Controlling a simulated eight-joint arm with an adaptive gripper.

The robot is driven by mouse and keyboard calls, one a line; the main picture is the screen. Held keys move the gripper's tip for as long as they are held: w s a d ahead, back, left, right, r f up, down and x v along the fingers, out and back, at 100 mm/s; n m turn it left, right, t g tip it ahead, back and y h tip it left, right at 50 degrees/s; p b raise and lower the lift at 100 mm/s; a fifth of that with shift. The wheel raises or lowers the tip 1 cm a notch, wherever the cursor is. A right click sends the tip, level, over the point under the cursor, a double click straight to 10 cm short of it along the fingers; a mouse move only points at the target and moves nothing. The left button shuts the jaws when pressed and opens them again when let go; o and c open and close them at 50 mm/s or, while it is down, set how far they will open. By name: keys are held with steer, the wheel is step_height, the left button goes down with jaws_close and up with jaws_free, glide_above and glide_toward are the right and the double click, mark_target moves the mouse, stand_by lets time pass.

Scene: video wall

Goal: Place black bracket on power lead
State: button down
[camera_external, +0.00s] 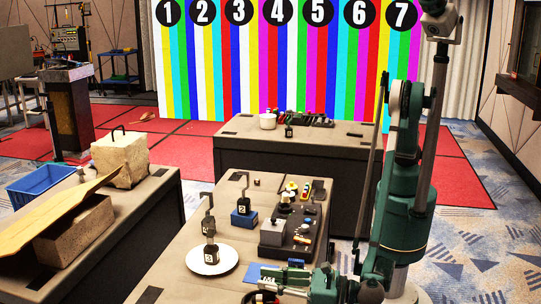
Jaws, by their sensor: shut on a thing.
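My gripper (262,279) is low at the bottom middle of the view, reaching left from the green wrist. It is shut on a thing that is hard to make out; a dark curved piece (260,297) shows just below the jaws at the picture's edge. I cannot tell whether this is the black bracket or the power lead. Neither can be named with certainty elsewhere. A thin dark piece (149,295) lies on the near table at the lower left.

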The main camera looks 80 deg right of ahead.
steer(key=c, duration=2.3)
jaws_free()
steer(key=shift+o, duration=0.2)
steer(key=shift+s+r, duration=0.1)
steer(key=s+p, duration=0.2)
steer(key=s, duration=0.9)
steer(key=shift+s, duration=0.4)
steer(key=shift+w, duration=0.1)
